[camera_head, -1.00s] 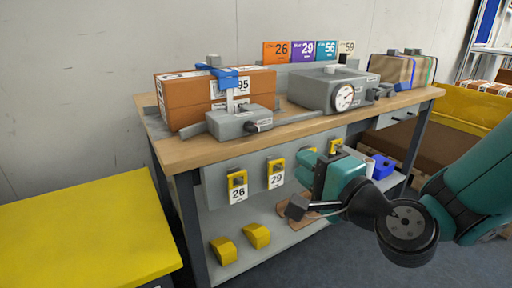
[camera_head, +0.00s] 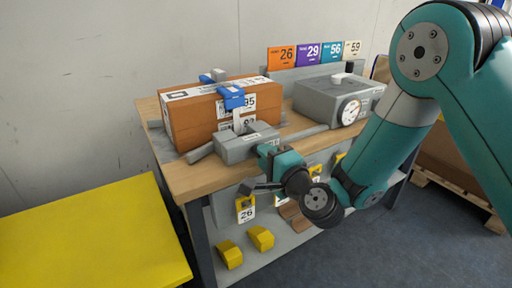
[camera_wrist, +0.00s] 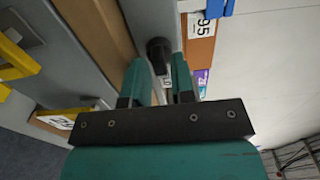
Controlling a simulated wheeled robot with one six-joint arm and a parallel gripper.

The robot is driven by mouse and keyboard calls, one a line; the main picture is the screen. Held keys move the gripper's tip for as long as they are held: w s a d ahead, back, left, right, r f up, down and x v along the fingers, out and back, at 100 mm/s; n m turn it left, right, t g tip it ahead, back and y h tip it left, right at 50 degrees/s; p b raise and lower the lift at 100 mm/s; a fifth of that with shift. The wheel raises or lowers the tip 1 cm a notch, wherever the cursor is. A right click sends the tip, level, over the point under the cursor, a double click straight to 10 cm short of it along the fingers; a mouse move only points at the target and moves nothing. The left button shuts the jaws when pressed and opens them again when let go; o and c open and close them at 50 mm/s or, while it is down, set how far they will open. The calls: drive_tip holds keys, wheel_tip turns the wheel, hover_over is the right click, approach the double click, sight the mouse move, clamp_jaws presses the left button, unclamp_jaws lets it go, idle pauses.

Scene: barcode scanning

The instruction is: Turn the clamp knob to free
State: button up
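The grey clamp base (camera_head: 236,148) sits on the bench's front left, before an orange-brown box (camera_head: 188,122). A blue clamp piece (camera_head: 232,98) rests against the box, and it also shows at the top of the wrist view (camera_wrist: 228,6). The dark clamp knob (camera_wrist: 158,48) appears just ahead of my fingertips in the wrist view; in the head view my gripper hides it. My gripper (camera_head: 264,152) is at the front of the clamp base. In the wrist view my gripper (camera_wrist: 160,72) is open, its fingers apart with the knob beyond and between them. Contact cannot be told.
A grey gauge unit (camera_head: 330,98) stands right of the clamp, with numbered cards behind it. Yellow tags (camera_head: 245,208) hang on the bench front below my gripper. A yellow table (camera_head: 90,240) stands at the left. The wooden bench edge (camera_head: 200,182) is close to my gripper.

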drive_tip(key=shift+a, duration=0.25)
clamp_jaws()
drive_tip(key=shift+n, duration=0.4)
drive_tip(key=shift+d+n+b, duration=0.1)
drive_tip(key=shift+n+b, duration=2.85)
drive_tip(key=shift+n, duration=5.55)
unclamp_jaws()
